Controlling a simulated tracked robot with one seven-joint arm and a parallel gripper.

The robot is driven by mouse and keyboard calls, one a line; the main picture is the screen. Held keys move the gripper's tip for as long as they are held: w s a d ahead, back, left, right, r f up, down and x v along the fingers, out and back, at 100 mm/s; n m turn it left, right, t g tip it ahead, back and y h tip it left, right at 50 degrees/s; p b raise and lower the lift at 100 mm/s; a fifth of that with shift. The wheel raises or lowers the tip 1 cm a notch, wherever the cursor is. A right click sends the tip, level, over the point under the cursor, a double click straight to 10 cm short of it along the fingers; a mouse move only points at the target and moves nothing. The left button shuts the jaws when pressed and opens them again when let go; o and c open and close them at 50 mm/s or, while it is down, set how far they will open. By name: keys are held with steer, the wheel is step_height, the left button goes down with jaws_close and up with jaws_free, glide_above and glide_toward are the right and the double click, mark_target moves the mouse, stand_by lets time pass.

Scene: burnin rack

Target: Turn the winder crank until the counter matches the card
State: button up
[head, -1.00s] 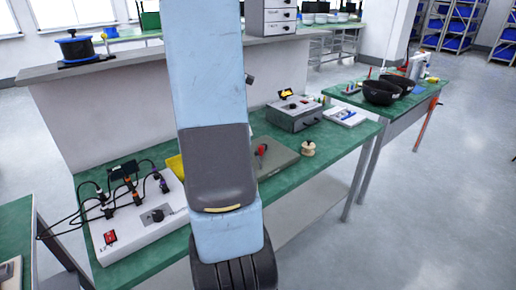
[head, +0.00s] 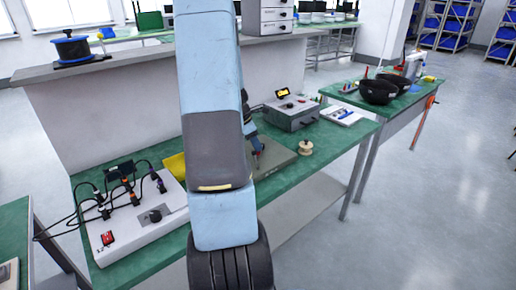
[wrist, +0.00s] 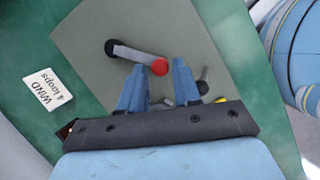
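The winder crank (wrist: 135,51) is on a grey-green plate (wrist: 85,35) in the wrist view. It has a black hub (wrist: 112,49) at left, a grey arm and a red knob (wrist: 160,67) at right. My gripper (wrist: 159,65) is open. The knob appears between its two blue fingertips, without visible contact; their height relative to it is unclear. The white card (wrist: 47,89) left of the plate reads "WIND 4 loops". In the head view my arm hides part of the plate (head: 283,158), and my gripper (head: 257,146) covers the crank. I cannot make out a counter.
A wooden spool (head: 305,148) stands right of the plate. A grey instrument box (head: 291,113) and white tray (head: 341,115) lie behind it. A white cable panel (head: 150,217) and yellow bin (head: 174,166) are to the left. Some dark and yellow pieces show by my fingers.

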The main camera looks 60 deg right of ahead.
steer(key=shift+x, duration=1.45)
steer(key=shift+c, duration=0.4)
jaws_close()
